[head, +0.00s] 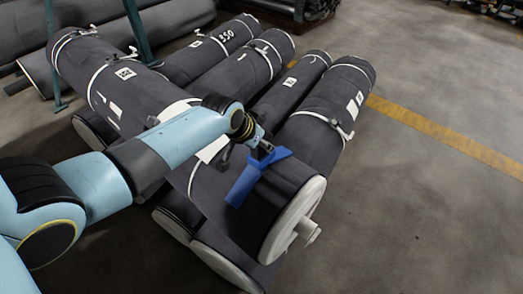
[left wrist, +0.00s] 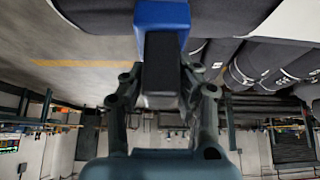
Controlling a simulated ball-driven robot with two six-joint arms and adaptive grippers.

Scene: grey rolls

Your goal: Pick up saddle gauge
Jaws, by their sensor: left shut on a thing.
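The saddle gauge (head: 254,180) is a blue angled piece at the front end of the top grey roll (head: 265,205) in the head view. My left gripper (head: 262,152) is shut on it at its upper part. In the left wrist view the blue gauge (left wrist: 162,14) is at the top centre, with a dark block (left wrist: 161,70) below it between the fingers of my left gripper (left wrist: 160,92). Whether the gauge touches the roll or hangs just above it I cannot tell. My right gripper is in neither view.
Several grey rolls with white bands and labels lie stacked around the top roll, such as the one at the right (head: 335,105). A green post (head: 137,30) stands at the back left. The concrete floor (head: 430,220) at the right is clear, crossed by a yellow line (head: 440,135).

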